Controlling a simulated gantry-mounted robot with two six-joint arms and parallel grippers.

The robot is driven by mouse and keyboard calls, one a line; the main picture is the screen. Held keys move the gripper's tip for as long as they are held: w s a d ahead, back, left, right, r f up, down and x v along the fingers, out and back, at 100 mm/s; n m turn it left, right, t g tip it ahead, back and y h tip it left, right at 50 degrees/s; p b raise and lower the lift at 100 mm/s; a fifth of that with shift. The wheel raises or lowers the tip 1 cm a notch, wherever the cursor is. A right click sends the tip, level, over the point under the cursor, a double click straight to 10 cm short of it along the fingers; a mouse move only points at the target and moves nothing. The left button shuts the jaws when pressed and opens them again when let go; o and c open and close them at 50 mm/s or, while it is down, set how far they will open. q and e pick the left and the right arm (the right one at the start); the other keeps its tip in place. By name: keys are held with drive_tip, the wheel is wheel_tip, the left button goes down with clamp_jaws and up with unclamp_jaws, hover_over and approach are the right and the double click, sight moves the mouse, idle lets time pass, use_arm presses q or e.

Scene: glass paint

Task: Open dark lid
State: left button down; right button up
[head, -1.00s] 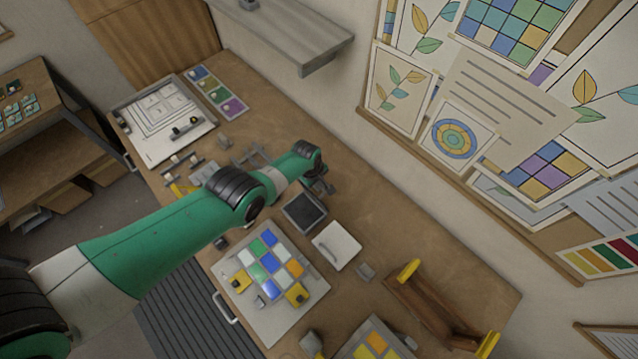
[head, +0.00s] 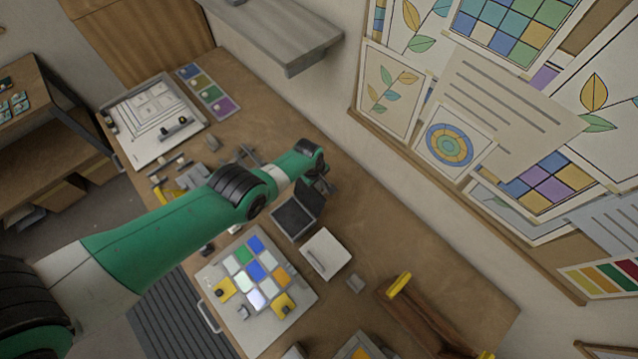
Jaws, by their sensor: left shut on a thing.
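The dark lid (head: 311,198) stands tilted up from a small tray-like box (head: 291,219) in the middle of the table, on its far right edge. The box's dark inside shows. My left gripper (head: 327,187) is at the lid's upper edge and shut on it. The fingertips are small and partly hidden by my own wrist. My right gripper is not in view.
A white lidded box (head: 326,254) stands just beside the dark one. A board with coloured glass tiles (head: 231,290) lies nearer the front. A wooden rack with yellow ends (head: 425,325) is at lower right. The table (head: 400,235) toward the wall is clear.

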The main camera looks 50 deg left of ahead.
use_arm(q)
drive_tip(key=shift+w+r, duration=0.3)
drive_tip(key=shift+w, duration=0.2)
drive_tip(key=c, duration=0.9)
unclamp_jaws()
drive_tip(key=shift+w+r, duration=0.1)
drive_tip(key=shift+w, duration=0.2)
drive_tip(key=shift+s, duration=0.1)
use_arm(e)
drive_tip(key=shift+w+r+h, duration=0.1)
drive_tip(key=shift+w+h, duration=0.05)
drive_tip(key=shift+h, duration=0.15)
